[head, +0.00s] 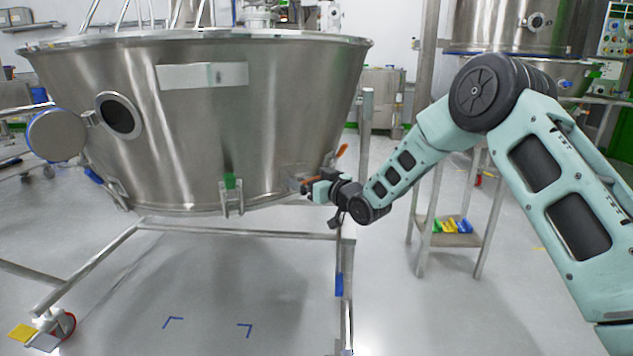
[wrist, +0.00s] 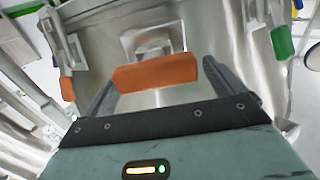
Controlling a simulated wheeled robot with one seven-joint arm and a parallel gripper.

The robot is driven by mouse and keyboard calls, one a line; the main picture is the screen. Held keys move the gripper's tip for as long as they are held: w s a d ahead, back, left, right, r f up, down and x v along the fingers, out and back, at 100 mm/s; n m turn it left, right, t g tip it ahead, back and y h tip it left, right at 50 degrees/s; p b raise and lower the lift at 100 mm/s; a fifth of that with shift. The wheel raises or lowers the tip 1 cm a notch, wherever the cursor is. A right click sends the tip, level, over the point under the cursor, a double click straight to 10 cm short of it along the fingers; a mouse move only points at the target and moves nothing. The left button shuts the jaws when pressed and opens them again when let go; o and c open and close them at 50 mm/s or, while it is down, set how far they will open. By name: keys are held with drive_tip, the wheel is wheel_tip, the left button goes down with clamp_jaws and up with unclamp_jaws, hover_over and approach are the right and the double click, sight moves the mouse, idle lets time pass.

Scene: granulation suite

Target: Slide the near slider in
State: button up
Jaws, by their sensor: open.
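An orange slider handle (wrist: 155,72) lies between the two fingers of my gripper (wrist: 160,85) in the wrist view, on a pale metal bracket. The fingers are open, one on each side of it; I cannot tell whether either touches it. A smaller orange handle (wrist: 67,88) shows at the left of the wrist view. In the head view my gripper (head: 303,186) is at the lower right wall of the steel vessel (head: 250,130). An orange handle (head: 342,151) sticks up just above my wrist there; I cannot tell which of the two it is.
The vessel stands on a steel frame (head: 240,234) with castors. A green-topped latch (head: 231,183) sits on its lower rim, left of my gripper. A steel post (head: 366,125) stands behind my wrist. A stand with a low shelf (head: 448,239) is to the right.

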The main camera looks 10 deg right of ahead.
drive_tip(key=p+v, duration=0.5)
drive_tip(key=v, duration=1.2)
drive_tip(key=shift+d, duration=0.2)
drive_tip(key=shift+s, duration=0.1)
drive_tip(key=s+a+r+n+g+h, duration=0.1)
drive_tip(key=s+a+g+h, duration=0.2)
drive_tip(key=s+a+g, duration=0.7)
drive_tip(key=s+a+r+n+g+h+p, duration=0.1)
drive_tip(key=s+r+g+h, duration=0.15)
drive_tip(key=s, duration=1.15)
drive_tip(key=s+a+r+g+h+p, duration=0.15)
drive_tip(key=s+g, duration=0.25)
drive_tip(key=s, duration=1)
wheel_tip(320, 180, up, 37)
drive_tip(key=p, duration=3.7)
drive_tip(key=shift+s+d+r, duration=0.2)
drive_tip(key=shift+s+d, duration=0.2)
drive_tip(key=shift+d, duration=0.05)
